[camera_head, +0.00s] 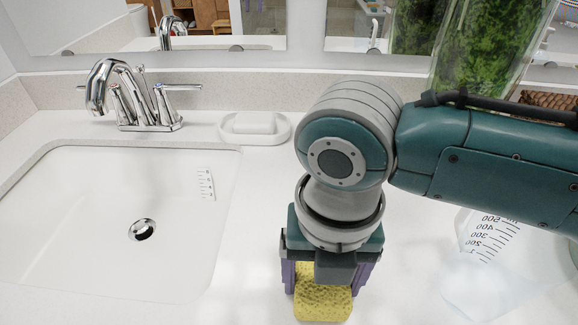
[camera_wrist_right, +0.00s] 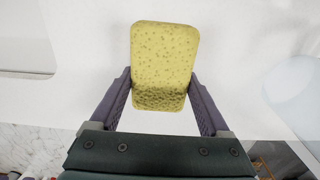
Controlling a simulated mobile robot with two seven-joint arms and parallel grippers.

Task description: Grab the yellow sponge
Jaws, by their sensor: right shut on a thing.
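The yellow sponge (camera_head: 323,304) is at the front of the white counter, right of the sink, below my right gripper (camera_head: 329,283). In the right wrist view the sponge (camera_wrist_right: 163,62) sits between the two purple fingers of the gripper (camera_wrist_right: 160,100). The fingers are shut on its near part, one on each side, and the rest sticks out beyond the fingertips. I cannot tell whether the sponge touches the counter. My left gripper is not in view.
The white sink (camera_head: 70,235) with a chrome faucet (camera_head: 140,105) is at the left. A soap dish (camera_head: 254,126) stands behind the gripper. A clear measuring jug (camera_head: 480,265) is to the right, and a glass vase with greenery (camera_head: 490,50) stands at the back right.

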